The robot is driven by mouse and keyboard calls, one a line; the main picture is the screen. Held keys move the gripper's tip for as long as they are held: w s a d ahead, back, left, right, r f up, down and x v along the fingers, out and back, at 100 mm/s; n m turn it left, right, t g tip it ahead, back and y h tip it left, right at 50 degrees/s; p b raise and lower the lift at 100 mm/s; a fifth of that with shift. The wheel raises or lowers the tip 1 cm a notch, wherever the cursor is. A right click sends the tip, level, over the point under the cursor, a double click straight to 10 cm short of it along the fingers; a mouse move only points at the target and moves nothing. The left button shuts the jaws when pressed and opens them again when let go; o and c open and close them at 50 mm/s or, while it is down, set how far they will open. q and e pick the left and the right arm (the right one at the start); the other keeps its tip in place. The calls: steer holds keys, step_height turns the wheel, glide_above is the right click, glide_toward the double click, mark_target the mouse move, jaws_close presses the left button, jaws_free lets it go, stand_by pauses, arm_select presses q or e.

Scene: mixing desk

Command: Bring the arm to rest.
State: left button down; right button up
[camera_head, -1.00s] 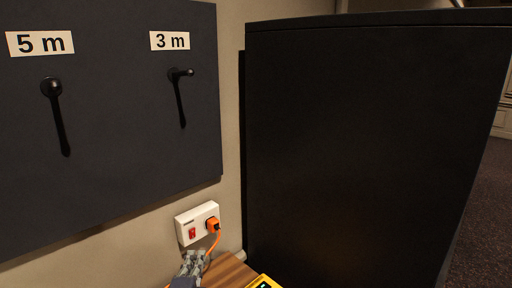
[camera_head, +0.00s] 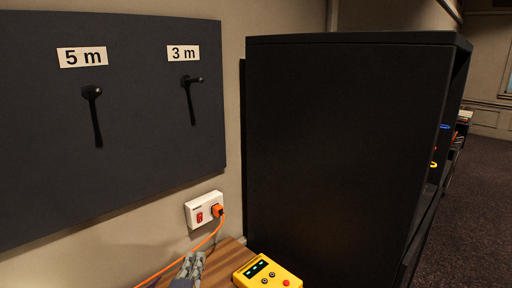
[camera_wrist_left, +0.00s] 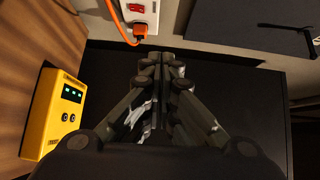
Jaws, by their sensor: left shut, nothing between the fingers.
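My left gripper (camera_head: 190,268) is at the bottom of the head view, over the wooden top and below and left of the wall socket. It is shut and holds nothing. In the left wrist view its fingers (camera_wrist_left: 160,62) meet in the middle, just below the orange plug (camera_wrist_left: 140,30) in the picture. That plug also shows in the head view (camera_head: 218,210), seated in the white socket (camera_head: 204,209) with a red switch. My right gripper is not in view.
A yellow box (camera_head: 267,273) with green-lit displays lies on the wooden surface (camera_head: 222,262). An orange cord (camera_head: 180,262) runs left from the plug. A dark panel (camera_head: 140,140) with hooks labelled 5 m and 3 m hangs left. A large black cabinet (camera_head: 340,150) stands right; dark floor lies beyond.

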arm_select(q)
steer(key=s+a+f+n+g+y, duration=0.1)
steer(key=s+a+f+n+g, duration=0.2)
steer(key=s+f, duration=0.35)
steer(key=s+a+f+n+g, duration=0.25)
steer(key=s+f+n, duration=0.25)
steer(key=s, duration=0.3)
steer(key=s+f+n+g+h, duration=0.1)
steer(key=s+f+n+g, duration=0.25)
steer(key=s, duration=0.75)
steer(key=s+f+n+g, duration=0.3)
steer(key=s+n+g, duration=0.15)
steer(key=s, duration=0.75)
step_height(320, 180, down, 32)
steer(key=s+d+g+b, duration=0.1)
steer(key=s+g+b, duration=0.1)
steer(key=b, duration=0.4)
steer(key=s+a+f+g+b, duration=0.1)
steer(key=s+a+f+b, duration=0.2)
steer(key=s+f, duration=1.3)
step_height(320, 180, down, 4)
steer(key=shift+s+f+m+b, duration=0.2)
steer(key=shift+s+m+b, duration=0.2)
steer(key=shift+b, duration=0.1)
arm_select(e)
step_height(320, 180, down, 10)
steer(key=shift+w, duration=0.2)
